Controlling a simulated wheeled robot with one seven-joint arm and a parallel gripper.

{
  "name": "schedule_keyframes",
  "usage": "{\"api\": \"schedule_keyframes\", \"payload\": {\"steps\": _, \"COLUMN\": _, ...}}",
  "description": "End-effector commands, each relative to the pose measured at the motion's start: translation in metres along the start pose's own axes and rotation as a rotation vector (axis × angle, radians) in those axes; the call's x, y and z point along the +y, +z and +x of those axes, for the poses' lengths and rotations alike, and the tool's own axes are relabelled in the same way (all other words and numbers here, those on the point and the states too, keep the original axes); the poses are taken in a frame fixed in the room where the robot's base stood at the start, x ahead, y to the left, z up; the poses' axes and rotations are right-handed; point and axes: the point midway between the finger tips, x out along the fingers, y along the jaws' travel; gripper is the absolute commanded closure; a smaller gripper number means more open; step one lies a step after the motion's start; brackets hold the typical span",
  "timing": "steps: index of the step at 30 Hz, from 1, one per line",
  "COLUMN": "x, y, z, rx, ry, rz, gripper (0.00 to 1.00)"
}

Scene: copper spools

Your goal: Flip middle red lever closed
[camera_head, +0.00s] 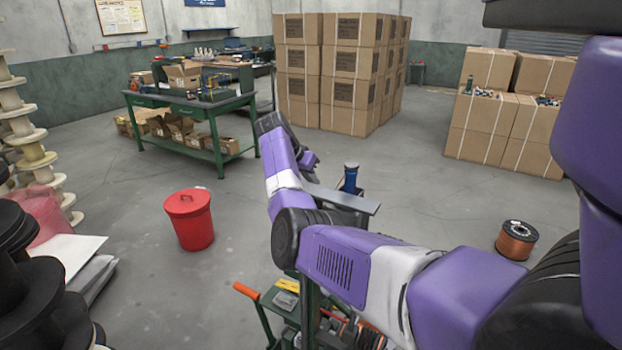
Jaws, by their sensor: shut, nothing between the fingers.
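I cannot make out a middle red lever in this view. A green machine or cart (273,299) stands low in the middle, largely behind my arm. An orange-red handle grip (246,290) sticks out at its left, but I cannot tell whether it is a lever of the task. Behind my arm are a flat grey plate (345,198) and a dark blue upright part (350,178). My arm reaches from the right to the middle and bends up at the elbow. Its far end is by the grey plate; the gripper fingers are hidden.
A red lidded bin (190,219) stands on the floor left of my arm. A green workbench (190,108) and stacked cartons (340,75) are behind. Pale spools (30,140) are stacked at left. Floor between is clear.

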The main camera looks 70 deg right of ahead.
Motion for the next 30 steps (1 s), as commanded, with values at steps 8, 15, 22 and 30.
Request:
{"api": "schedule_keyframes", "payload": {"steps": 8, "x": 0.002, "y": -0.026, "z": -0.041, "rx": 0.012, "ry": -0.014, "rz": 0.001, "gripper": 1.0}}
{"api": "schedule_keyframes", "payload": {"steps": 15, "x": 0.001, "y": -0.049, "z": -0.084, "rx": 0.013, "ry": -0.015, "rz": 0.0, "gripper": 1.0}}
{"api": "schedule_keyframes", "payload": {"steps": 22, "x": 0.001, "y": -0.063, "z": -0.111, "rx": 0.012, "ry": -0.013, "rz": 0.0, "gripper": 1.0}}
{"api": "schedule_keyframes", "payload": {"steps": 30, "x": 0.001, "y": -0.066, "z": -0.118, "rx": 0.011, "ry": -0.012, "rz": -0.001, "gripper": 1.0}}
